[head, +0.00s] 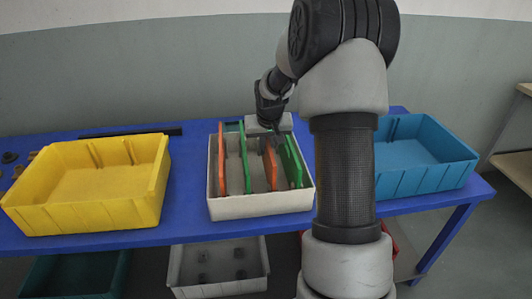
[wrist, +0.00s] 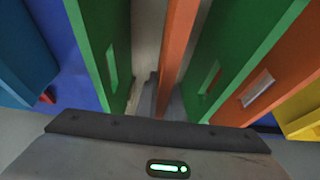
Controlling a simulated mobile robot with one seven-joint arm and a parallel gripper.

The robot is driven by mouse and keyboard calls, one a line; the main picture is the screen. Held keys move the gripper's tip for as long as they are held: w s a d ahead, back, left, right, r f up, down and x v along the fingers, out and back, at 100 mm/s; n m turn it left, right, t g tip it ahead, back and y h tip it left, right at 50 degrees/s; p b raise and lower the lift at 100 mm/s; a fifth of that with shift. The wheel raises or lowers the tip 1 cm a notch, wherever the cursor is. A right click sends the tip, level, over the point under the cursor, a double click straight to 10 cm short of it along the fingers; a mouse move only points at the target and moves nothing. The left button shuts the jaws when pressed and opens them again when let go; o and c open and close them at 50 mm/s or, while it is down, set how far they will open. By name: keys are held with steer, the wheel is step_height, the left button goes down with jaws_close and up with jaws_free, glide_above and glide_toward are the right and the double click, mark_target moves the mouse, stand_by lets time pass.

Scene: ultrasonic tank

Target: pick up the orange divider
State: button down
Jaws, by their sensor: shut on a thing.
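A white bin (head: 262,207) on the blue table holds upright orange and green dividers. The orange divider (head: 270,165) stands between two green ones, right of the bin's middle. My gripper (head: 268,125) is over the bin's far side, at the far end of this divider. In the wrist view the same orange divider (wrist: 178,40) runs down between my fingers (wrist: 160,95), which are shut on it. Its lower edge is hidden, so I cannot tell whether it touches the bin floor.
Green dividers (wrist: 95,50) (wrist: 235,65) flank the held one closely. Another orange divider (head: 221,160) is at the bin's left. A yellow bin (head: 120,215) stands left and a blue bin (head: 430,178) right on the table (head: 190,205). My arm hides part of the right side.

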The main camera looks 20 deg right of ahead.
step_height(320, 180, up, 16)
steer(key=p, duration=0.3)
steer(key=shift+p, duration=0.35)
stand_by(0.6)
